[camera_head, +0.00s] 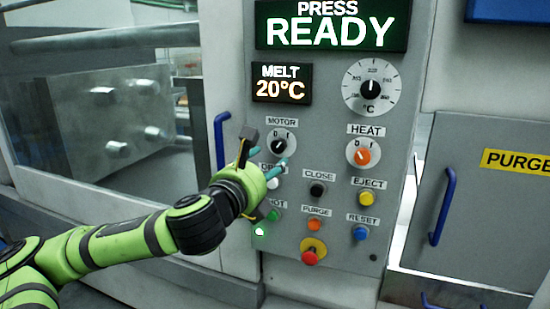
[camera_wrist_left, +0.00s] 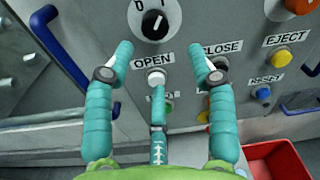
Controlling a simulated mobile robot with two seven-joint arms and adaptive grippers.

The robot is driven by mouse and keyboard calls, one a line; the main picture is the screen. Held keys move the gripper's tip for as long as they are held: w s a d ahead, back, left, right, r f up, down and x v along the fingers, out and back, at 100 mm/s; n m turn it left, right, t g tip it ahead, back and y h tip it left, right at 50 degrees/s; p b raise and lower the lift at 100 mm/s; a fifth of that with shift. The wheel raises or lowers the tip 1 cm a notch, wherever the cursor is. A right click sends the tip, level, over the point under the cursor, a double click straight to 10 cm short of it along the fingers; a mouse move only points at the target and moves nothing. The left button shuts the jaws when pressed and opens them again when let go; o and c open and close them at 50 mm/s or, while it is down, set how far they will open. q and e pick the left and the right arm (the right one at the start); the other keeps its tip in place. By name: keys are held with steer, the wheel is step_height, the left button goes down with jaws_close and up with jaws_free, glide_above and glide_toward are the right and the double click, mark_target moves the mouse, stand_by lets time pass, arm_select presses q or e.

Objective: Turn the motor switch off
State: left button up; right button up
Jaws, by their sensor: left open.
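The motor switch (camera_head: 279,147) is a black round knob on a white dial marked 0 and I, under the MOTOR label on the grey panel. It also shows at the top of the left wrist view (camera_wrist_left: 155,25), where its white mark leans up and right, toward the I. My left gripper (camera_head: 262,162) is open and empty in front of the panel, just below and left of the switch. In the left wrist view its teal fingers (camera_wrist_left: 160,52) are spread on either side below the knob. It partly hides the OPEN button in the head view. My right gripper is not in view.
The orange HEAT knob (camera_head: 363,153) is right of the motor switch. The black CLOSE button (camera_head: 317,189), the yellow EJECT button (camera_head: 366,198) and a red button (camera_head: 310,257) are lower. A blue handle (camera_head: 221,140) stands left of the panel. A red bin (camera_wrist_left: 275,160) is below.

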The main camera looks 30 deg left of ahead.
mark_target(277, 148)
arm_select(q)
steer(key=shift+m, duration=0.5)
steer(key=w, duration=0.1)
steer(key=w+a+r+p, duration=0.1)
steer(key=w, duration=0.1)
steer(key=w+p, duration=0.1)
steer(key=w, duration=0.1)
steer(key=shift+a+r, duration=0.15)
steer(key=shift+r, duration=0.15)
steer(key=shift+w+a+p, duration=0.1)
steer(key=shift+w+p, duration=0.2)
steer(key=shift+w, duration=0.3)
steer(key=shift+f, duration=0.1)
jaws_close()
